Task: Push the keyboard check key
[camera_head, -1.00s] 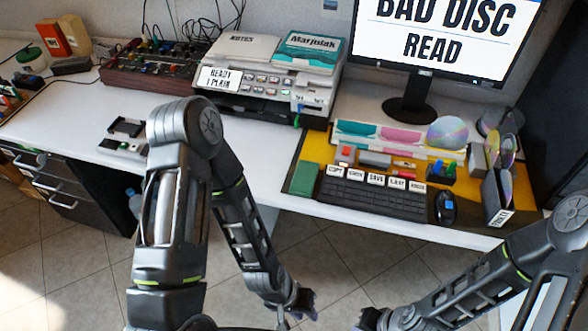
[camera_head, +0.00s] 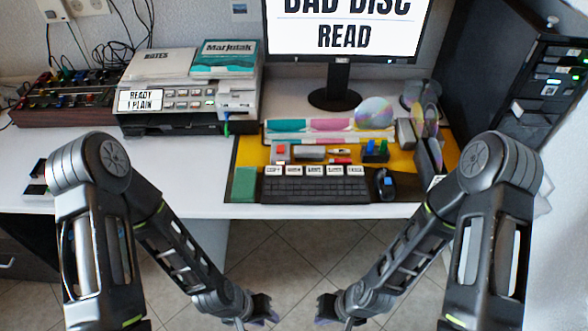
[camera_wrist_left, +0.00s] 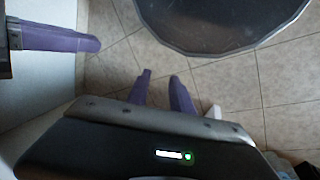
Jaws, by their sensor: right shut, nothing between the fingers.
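The black keyboard (camera_head: 315,189) lies on the yellow mat at the front of the desk. A row of white labelled keys (camera_head: 315,171) runs along its back edge; the labels are too small to read now, so I cannot tell which is the check key. My left gripper (camera_head: 268,309) hangs low in front of the desk, apart from the keyboard. In the left wrist view its two purple fingers (camera_wrist_left: 162,92) stand apart with nothing between them. My right gripper (camera_head: 324,308) is also low in front of the desk, shut and empty, its fingertips barely visible.
A monitor (camera_head: 345,30) reading "BAD DISC READ" stands behind. A mouse (camera_head: 386,184) is right of the keyboard and a green block (camera_head: 244,184) left. Discs and small coloured parts lie behind it. A printer-like machine (camera_head: 185,95) stands left.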

